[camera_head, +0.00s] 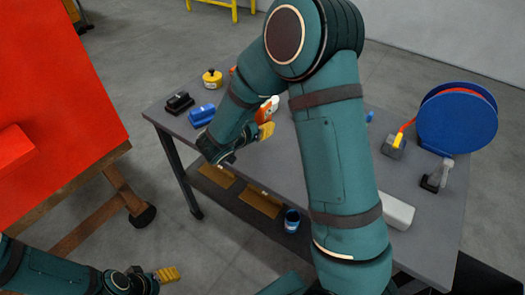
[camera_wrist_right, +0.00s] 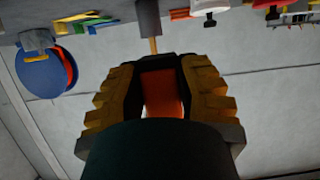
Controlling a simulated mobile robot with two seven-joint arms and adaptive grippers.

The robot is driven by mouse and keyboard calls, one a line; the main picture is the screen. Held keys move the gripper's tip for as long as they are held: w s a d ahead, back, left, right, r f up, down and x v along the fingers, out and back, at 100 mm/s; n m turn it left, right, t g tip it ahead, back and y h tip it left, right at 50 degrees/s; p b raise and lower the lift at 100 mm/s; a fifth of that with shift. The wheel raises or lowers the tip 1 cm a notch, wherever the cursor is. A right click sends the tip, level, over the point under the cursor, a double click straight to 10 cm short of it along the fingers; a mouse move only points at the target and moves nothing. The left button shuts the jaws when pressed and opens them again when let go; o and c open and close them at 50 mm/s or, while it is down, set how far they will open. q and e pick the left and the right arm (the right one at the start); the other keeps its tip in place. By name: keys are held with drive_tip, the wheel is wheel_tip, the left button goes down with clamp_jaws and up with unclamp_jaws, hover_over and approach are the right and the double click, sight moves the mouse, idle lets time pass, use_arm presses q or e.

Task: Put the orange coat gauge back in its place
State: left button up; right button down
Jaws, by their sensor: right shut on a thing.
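My right gripper (camera_head: 266,131) is over the left part of the grey table, with its yellow fingers pointing right. In the right wrist view the gripper (camera_wrist_right: 158,70) is shut on an orange block-like thing, the orange coat gauge (camera_wrist_right: 163,94), which sits between the two dark-padded fingers. In the head view I cannot clearly separate the gauge from the orange and white shape beside the fingers. My left gripper (camera_head: 168,275) is at the lower left, off the table; whether its yellow fingers are open or shut is unclear. The gauge's place cannot be made out.
The grey table (camera_head: 290,165) carries a black item (camera_head: 179,103), a blue item (camera_head: 202,115), a yellow pot (camera_head: 212,79), a grey block with a yellow part (camera_head: 396,146), a white box (camera_head: 397,211) and a blue reel (camera_head: 457,120). A large red panel (camera_head: 60,110) stands left.

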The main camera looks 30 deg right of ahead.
drive_tip(key=b, duration=0.1)
hover_over(261, 153)
wheel_tip(261, 153, down, 5)
drive_tip(key=shift+w+r, duration=0.1)
drive_tip(key=shift+f+b, duration=0.75)
drive_tip(key=shift+f, duration=1.7)
drive_tip(key=shift+f, duration=0.1)
drive_tip(key=c, duration=0.7)
unclamp_jaws()
drive_tip(key=shift+c, duration=0.2)
drive_tip(key=shift+r, duration=0.2)
drive_tip(key=p+v, duration=0.1)
drive_tip(key=v, duration=1.1)
drive_tip(key=shift+p, duration=0.4)
